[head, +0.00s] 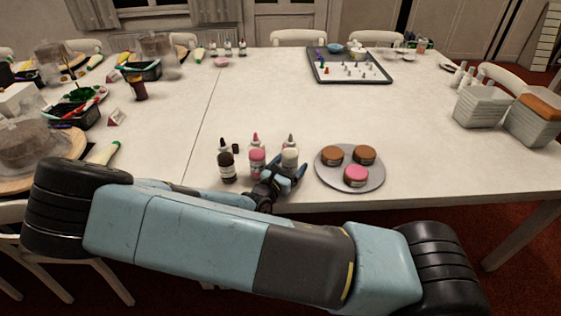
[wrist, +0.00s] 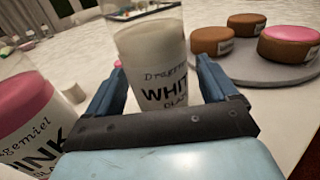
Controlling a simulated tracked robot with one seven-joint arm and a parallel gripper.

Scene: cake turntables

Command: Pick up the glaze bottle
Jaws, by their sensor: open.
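Three glaze bottles stand upright in a row near the table's front edge: a dark brown one (head: 227,166), a pink one (head: 257,162) and a white one (head: 290,158). My gripper (head: 289,172) is open at the white bottle. In the wrist view the white bottle (wrist: 157,70), with "WHIT" readable on its label, stands between my two open fingers (wrist: 160,90). The fingers hide its lower sides, and I cannot tell whether they touch it. The pink bottle (wrist: 28,115) is close to the left of my left finger.
A round grey plate (head: 325,178) with three small cakes (head: 356,175) lies just right of the bottles. A dark tray (head: 350,79) with small pieces lies farther back. White box stacks (head: 480,108) stand at the right. The table's middle is clear.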

